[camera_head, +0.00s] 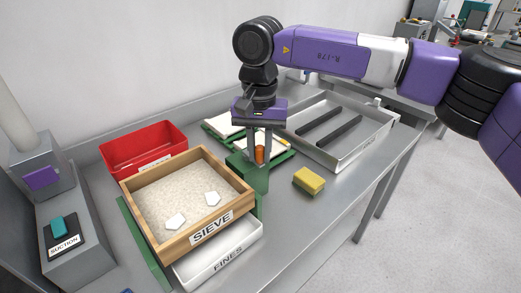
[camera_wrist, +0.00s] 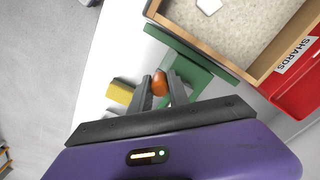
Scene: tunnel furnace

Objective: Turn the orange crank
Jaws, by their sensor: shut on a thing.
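The orange crank (camera_head: 259,154) stands upright beside the green frame of the sieve, at the right of the wooden sieve box (camera_head: 225,219). My gripper (camera_head: 258,158) points down over it, with its fingers on either side of the orange handle. In the wrist view the orange crank handle (camera_wrist: 160,83) shows between the two grey fingertips of my gripper (camera_wrist: 160,85), which is shut on it. The crank's lower part is hidden by the fingers and the frame. The sieve box holds pale grains and two white shards.
A red bin (camera_head: 143,148) stands behind the sieve and a white fines tray (camera_head: 219,252) below it. A yellow sponge (camera_head: 309,181) lies right of the crank. The bench's right front is clear.

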